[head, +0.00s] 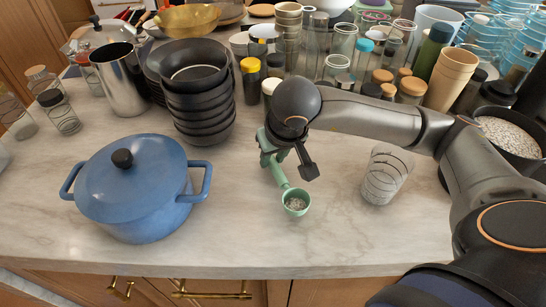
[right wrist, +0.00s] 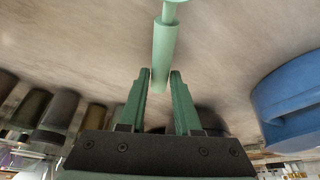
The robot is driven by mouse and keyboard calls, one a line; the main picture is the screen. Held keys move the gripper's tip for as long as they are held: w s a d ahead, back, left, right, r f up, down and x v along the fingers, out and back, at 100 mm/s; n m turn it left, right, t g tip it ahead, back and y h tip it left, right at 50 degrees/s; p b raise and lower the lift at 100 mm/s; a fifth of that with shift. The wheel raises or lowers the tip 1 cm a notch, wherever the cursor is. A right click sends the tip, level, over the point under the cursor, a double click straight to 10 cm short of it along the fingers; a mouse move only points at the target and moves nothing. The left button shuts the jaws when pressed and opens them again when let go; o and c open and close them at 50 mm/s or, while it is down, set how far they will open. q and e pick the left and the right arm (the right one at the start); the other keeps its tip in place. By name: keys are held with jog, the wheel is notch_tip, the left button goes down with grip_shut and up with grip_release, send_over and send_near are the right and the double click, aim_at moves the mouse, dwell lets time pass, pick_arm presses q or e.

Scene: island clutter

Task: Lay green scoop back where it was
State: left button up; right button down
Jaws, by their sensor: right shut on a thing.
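The green scoop (head: 281,177) is over the pale marble counter, left of the patterned glass. Its round cup (head: 295,202) points toward the front edge and shows something greyish and grainy inside. My right gripper (head: 275,157) is shut on the scoop's handle. In the right wrist view, the handle (right wrist: 164,55) runs up and away from between the fingertips of my right gripper (right wrist: 159,76), and the cup end is cut off at the top. I cannot tell whether the scoop touches the counter. My left gripper is not in view.
A blue lidded pot (head: 135,195) stands at left, with stacked black bowls (head: 200,100) behind it. A patterned glass (head: 386,175) stands right of the scoop. A dark pot of pale grains (head: 505,135) is far right. Jars crowd the back; the front middle counter (head: 330,235) is clear.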

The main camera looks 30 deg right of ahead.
aim_at(281, 175)
jog(key=shift+f, duration=0.45)
jog(key=shift+f, duration=0.1)
jog(key=shift+f+b, duration=0.3)
jog(key=shift+b, duration=0.25)
jog(key=c, duration=0.6)
grip_release()
jog(key=shift+r, duration=0.1)
jog(key=shift+r+p, duration=0.25)
jog(key=shift+p, duration=0.15)
jog(key=v, duration=1.2)
jog(key=shift+p, duration=0.4)
